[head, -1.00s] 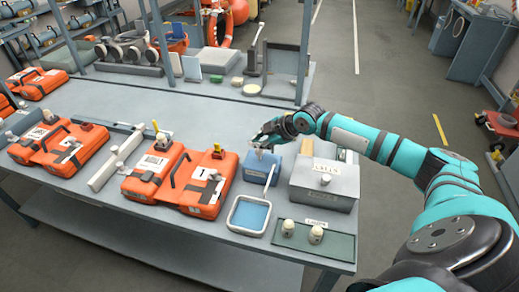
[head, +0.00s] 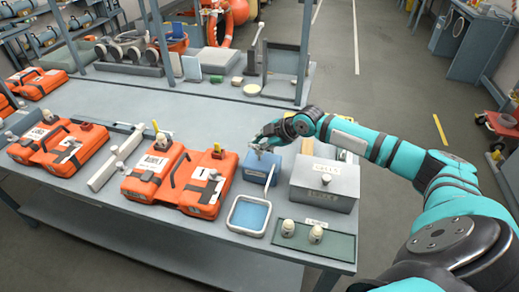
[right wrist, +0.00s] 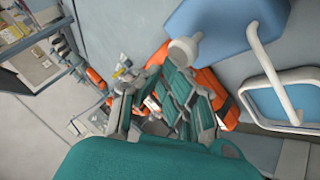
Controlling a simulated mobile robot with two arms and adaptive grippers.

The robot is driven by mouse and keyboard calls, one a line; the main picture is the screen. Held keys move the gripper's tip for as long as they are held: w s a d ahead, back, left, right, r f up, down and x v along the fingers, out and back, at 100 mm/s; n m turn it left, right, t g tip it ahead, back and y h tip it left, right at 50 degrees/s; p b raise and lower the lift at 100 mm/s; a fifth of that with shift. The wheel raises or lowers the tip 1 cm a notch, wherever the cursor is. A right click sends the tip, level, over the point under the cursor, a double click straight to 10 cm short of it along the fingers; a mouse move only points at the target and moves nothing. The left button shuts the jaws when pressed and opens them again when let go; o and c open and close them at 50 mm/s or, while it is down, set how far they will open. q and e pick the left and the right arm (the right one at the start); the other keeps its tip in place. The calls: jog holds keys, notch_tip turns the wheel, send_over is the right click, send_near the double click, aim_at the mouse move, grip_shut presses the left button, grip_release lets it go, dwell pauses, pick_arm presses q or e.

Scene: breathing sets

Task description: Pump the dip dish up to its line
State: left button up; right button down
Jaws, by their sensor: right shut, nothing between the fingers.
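The dip dish (head: 246,232) is a white-rimmed square tray with blue liquid in it, near the table's front edge. Behind it stands a blue pump box (head: 257,170) with a pale spout that reaches toward the dish. In the right wrist view the blue box (right wrist: 225,25), its white pump knob (right wrist: 184,49) and part of the dish rim (right wrist: 245,103) show at the right. My right gripper (head: 262,147) is shut and empty, at the top of the pump; whether it touches the knob I cannot tell. The dish's line is too small to make out. My left gripper is out of view.
A grey lidded box (head: 325,187) stands close right of the pump. A green mat (head: 335,245) with two small pale knobbed items lies in front of it. Orange cases (head: 205,185) stand close left.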

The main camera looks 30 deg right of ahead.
aim_at(258, 151)
jog(key=shift+s+f+b, duration=0.15)
jog(key=shift+f+b, duration=0.55)
jog(key=shift+f, duration=0.5)
dwell(0.8)
dwell(0.3)
jog(key=shift+r+p, duration=1.25)
jog(key=shift+r, duration=0.65)
notch_tip(258, 151, up, 4)
jog(key=p, duration=0.4)
jog(key=shift+r, duration=0.25)
jog(key=shift+f, duration=0.1)
